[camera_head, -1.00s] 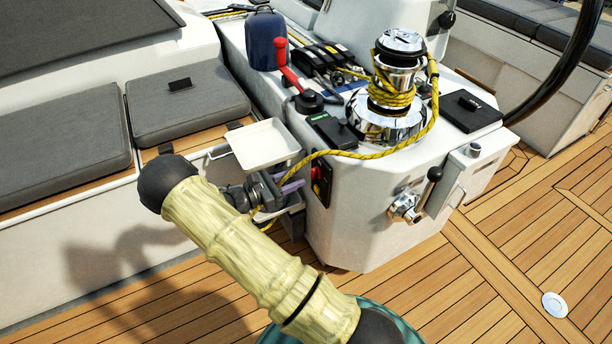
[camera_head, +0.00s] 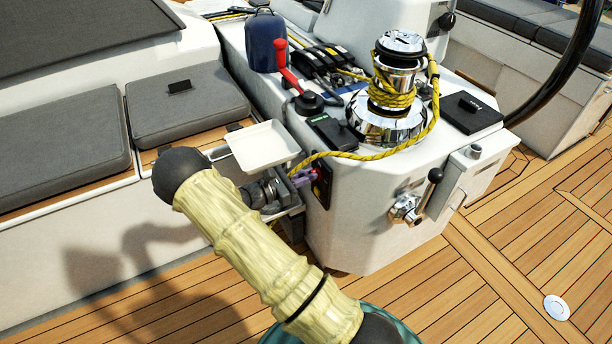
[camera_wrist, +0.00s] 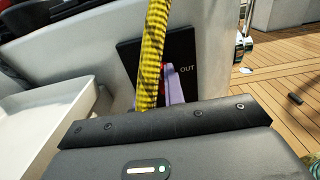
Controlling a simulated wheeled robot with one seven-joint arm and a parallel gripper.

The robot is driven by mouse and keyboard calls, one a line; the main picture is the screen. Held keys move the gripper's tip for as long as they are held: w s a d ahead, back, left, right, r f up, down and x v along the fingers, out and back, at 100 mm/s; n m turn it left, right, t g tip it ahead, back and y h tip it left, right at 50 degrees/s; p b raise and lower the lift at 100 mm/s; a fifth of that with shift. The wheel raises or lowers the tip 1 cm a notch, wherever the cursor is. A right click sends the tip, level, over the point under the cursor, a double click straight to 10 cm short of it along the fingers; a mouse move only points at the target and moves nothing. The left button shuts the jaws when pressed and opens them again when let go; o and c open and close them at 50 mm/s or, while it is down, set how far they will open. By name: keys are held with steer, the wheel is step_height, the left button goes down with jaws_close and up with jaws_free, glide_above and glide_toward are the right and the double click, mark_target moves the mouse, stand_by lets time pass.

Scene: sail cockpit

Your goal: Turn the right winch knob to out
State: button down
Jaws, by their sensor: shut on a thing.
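The dark winch panel (camera_head: 323,186) is on the left side of the white console. In the wrist view the panel (camera_wrist: 188,50) shows the word OUT to the right of a small red knob (camera_wrist: 163,69). The yellow rope (camera_wrist: 153,50) hangs in front and hides most of the knob. My gripper (camera_head: 306,175) has purple fingers and is at the panel. In the wrist view my gripper (camera_wrist: 170,85) is shut on the knob, partly behind the rope. The knob's exact pointing direction cannot be told.
A white tray (camera_head: 264,147) is close beside my wrist, left of the panel. The chrome winch (camera_head: 388,122) with yellow rope stands on the console above. A red-handled lever (camera_head: 288,68) and a chrome crank fitting (camera_head: 405,208) are nearby.

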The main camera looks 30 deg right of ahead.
steer(key=shift+m, duration=0.4)
steer(key=shift+s+f+m+p, duration=0.25)
steer(key=shift+m+p, duration=0.35)
steer(key=shift+m, duration=2.25)
steer(key=shift+s+f+m+p, duration=0.2)
steer(key=shift+m+p, duration=0.35)
steer(key=shift+m, duration=2.35)
steer(key=shift+s+f+m+p, duration=0.25)
steer(key=shift+m+p, duration=0.35)
steer(key=shift+m, duration=2.25)
steer(key=c, duration=1.5)
jaws_free()
steer(key=shift+a, duration=0.1)
